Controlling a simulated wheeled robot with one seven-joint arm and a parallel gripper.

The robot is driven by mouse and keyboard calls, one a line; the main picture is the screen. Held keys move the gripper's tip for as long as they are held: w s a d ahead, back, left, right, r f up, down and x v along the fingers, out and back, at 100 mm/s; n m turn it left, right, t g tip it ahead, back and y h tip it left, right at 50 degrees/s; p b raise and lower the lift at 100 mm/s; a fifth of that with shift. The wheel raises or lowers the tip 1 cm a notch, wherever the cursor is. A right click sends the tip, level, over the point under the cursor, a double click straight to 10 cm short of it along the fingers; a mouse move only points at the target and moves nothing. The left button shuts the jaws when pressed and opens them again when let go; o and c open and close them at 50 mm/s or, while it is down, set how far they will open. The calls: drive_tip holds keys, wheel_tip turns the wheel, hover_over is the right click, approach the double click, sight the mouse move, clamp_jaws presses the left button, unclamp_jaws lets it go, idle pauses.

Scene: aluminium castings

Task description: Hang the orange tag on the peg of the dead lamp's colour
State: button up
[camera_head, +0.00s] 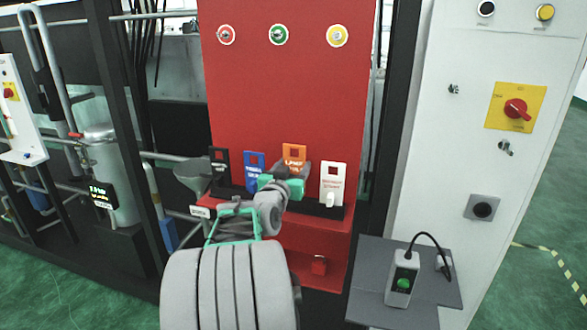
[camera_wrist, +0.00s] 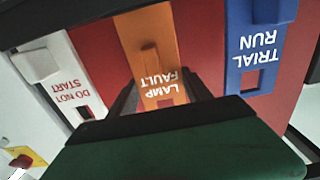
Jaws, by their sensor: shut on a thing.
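The orange tag (camera_head: 294,152), marked LAMP FAULT, stands upright among the other tags, its top a little above its neighbours' line. It also shows in the wrist view (camera_wrist: 147,38), between the dark fingers. My gripper (camera_head: 287,178) is shut on it; the fingers also show in the wrist view (camera_wrist: 162,100). My gripper hides its lower part in the head view, so I cannot tell whether it still sits in the rack. Above on the red panel are three round mounts: red (camera_head: 226,35), green (camera_head: 278,34) and yellow (camera_head: 337,36). I cannot make out a dead lamp.
A black tag (camera_head: 219,162) and blue tag (camera_head: 254,172) stand left of the orange one, a white tag (camera_head: 333,177) right, in a black rack (camera_head: 328,210). The red panel (camera_head: 285,95) is clear between tags and mounts. A grey shelf (camera_head: 365,280) holds a box with a green button.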

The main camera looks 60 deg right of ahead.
drive_tip(key=o, duration=1.5)
drive_tip(key=shift+r, duration=0.1)
drive_tip(key=shift+r+p, duration=0.25)
drive_tip(key=shift+p, duration=0.25)
drive_tip(key=shift+r+p, duration=0.6)
drive_tip(key=shift+p, duration=0.2)
drive_tip(key=s+a+b, duration=0.2)
drive_tip(key=a+b, duration=0.1)
drive_tip(key=a, duration=0.9)
drive_tip(key=w+a+f+n+t+y, duration=0.25)
drive_tip(key=w+a+f+y, duration=0.35)
drive_tip(key=a, duration=0.4)
drive_tip(key=w+a+f+n+t+y, duration=0.2)
drive_tip(key=w+a+f+n+y, duration=0.2)
drive_tip(key=w+a+f, duration=0.45)
drive_tip(key=s+a+f+n+g+y, duration=0.1)
drive_tip(key=s+a+f+n+y, duration=0.1)
drive_tip(key=a, duration=0.7)
drive_tip(key=s+a+f+n+g+y, duration=0.2)
drive_tip(key=a+n+y, duration=0.1)
drive_tip(key=a, duration=0.5)
drive_tip(key=s+a+f+n+g+y, duration=0.1)
drive_tip(key=s+a+f+n+y, duration=0.1)
drive_tip(key=a+n, duration=0.3)
drive_tip(key=s+a+f, duration=0.1)
drive_tip(key=a, duration=0.3)
drive_tip(key=shift+a+y, duration=0.3)
drive_tip(key=shift+y, duration=0.1)
